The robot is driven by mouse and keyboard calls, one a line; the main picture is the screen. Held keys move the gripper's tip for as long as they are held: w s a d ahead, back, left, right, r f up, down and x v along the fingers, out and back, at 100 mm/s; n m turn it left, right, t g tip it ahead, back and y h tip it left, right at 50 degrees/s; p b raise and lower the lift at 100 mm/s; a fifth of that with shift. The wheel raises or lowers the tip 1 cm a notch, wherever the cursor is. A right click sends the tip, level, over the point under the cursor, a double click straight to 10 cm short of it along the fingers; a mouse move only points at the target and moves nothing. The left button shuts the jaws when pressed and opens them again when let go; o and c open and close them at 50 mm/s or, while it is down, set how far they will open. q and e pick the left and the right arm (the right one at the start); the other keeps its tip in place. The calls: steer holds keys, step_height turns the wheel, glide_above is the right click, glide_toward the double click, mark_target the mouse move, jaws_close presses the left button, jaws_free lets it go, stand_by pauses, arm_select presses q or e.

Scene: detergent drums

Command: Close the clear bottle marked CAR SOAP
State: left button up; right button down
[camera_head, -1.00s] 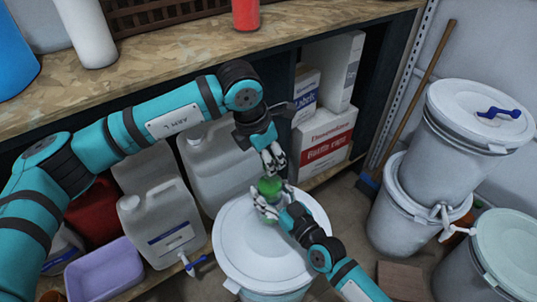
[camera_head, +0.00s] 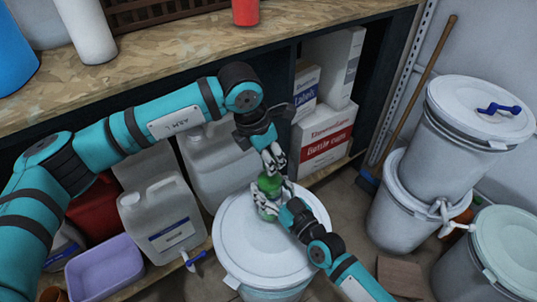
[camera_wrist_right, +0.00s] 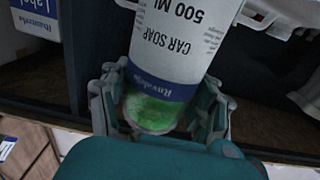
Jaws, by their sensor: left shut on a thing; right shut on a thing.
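The CAR SOAP bottle (camera_head: 270,185) shows as a small green shape between my two grippers, above a white drum lid. In the right wrist view the bottle (camera_wrist_right: 172,45) has a white label reading CAR SOAP 500 ML, a dark blue band and green liquid; its lettering is upside down there. My right gripper (camera_head: 268,206) is shut around the bottle; its fingers show on both sides in the right wrist view (camera_wrist_right: 160,108). My left gripper (camera_head: 274,162) is shut at the bottle's top end, on what seems to be the cap. Its fingers hide the cap and neck.
The white-lidded drum (camera_head: 250,250) stands under the grippers. A shelf holds a jerrycan (camera_head: 163,225), another jerrycan, cartons (camera_head: 325,138) and a purple tub (camera_head: 103,268). The wooden worktop (camera_head: 180,50) is above. Stacked drums (camera_head: 465,145) stand on the right.

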arm_select(q)
steer(key=m+g, duration=0.1)
steer(key=m, duration=0.5)
steer(key=shift+w+m+g, duration=0.15)
steer(key=shift+m+g, duration=0.25)
steer(key=m+g, duration=0.1)
steer(key=m, duration=0.3)
steer(key=shift+w, duration=0.1)
steer(key=m+g, duration=0.1)
steer(key=m, duration=0.3)
steer(key=shift+d+m, duration=0.1)
steer(key=shift+m, duration=0.2)
steer(key=m+y, duration=0.1)
steer(key=m, duration=0.3)
steer(key=shift+d+g, duration=0.1)
steer(key=shift+g, duration=0.3)
steer(key=m, duration=0.2)
steer(key=m+y, duration=0.1)
steer(key=m, duration=0.2)
steer(key=shift+y, duration=0.3)
steer(key=m+y, duration=0.1)
steer(key=m, duration=0.3)
steer(key=shift+d+m, duration=0.1)
steer(key=shift+m, duration=0.3)
steer(key=m+y, duration=0.1)
steer(key=m, duration=0.2)
